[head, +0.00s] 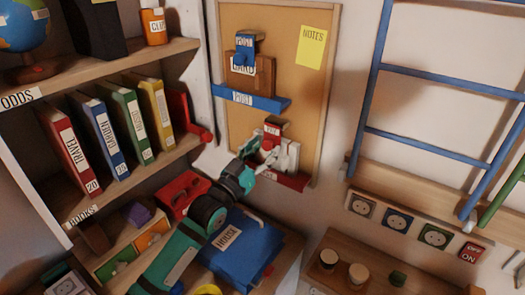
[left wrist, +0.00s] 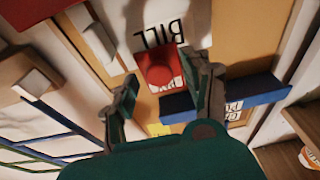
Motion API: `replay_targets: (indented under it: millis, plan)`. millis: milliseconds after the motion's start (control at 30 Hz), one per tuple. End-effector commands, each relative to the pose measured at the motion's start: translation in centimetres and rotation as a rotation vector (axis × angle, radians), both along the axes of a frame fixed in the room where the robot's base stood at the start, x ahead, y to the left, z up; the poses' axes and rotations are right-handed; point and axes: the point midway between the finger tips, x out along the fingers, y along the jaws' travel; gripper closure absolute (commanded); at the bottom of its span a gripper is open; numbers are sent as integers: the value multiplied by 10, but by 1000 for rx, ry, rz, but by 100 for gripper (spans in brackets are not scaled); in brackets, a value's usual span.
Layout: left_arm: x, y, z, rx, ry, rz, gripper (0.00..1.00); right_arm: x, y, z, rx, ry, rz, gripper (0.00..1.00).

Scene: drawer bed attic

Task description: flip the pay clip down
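The red pay clip (head: 274,124) is on the cork board, below the blue post shelf, with a white bill at it. In the left wrist view the red clip (left wrist: 158,66) shows with a round knob, beside the white paper marked BILL (left wrist: 165,30). My left gripper (head: 264,157) is just in front of the bill and clip and hides part of them. Its two fingers (left wrist: 163,95) are apart, with the clip seen in the gap between them; nothing is held. I cannot tell whether a finger touches the clip. My right gripper is not in view.
A blue post clip (head: 246,46) and a blue shelf (head: 262,100) are above the pay clip. A red ledge (head: 290,182) is just below it. A bookshelf (head: 120,175) stands left, a blue ladder (head: 430,75) right.

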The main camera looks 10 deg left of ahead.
Motion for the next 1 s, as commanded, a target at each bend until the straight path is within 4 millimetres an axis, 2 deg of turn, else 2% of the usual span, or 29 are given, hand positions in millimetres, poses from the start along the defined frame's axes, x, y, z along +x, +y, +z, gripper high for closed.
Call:
replay_targets:
  millis: [200, 333, 733, 1000]
  plan:
    - [-1, 0, -1, 0, 1, 0, 50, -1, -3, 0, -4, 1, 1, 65]
    - [-10, 4, -4, 1, 3, 0, 50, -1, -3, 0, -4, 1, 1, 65]
    - [-82, 34, -21, 3, 3, -1, 50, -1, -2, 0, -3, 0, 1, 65]
    - [-107, 44, -26, 0, 1, 0, 50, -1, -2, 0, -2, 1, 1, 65]
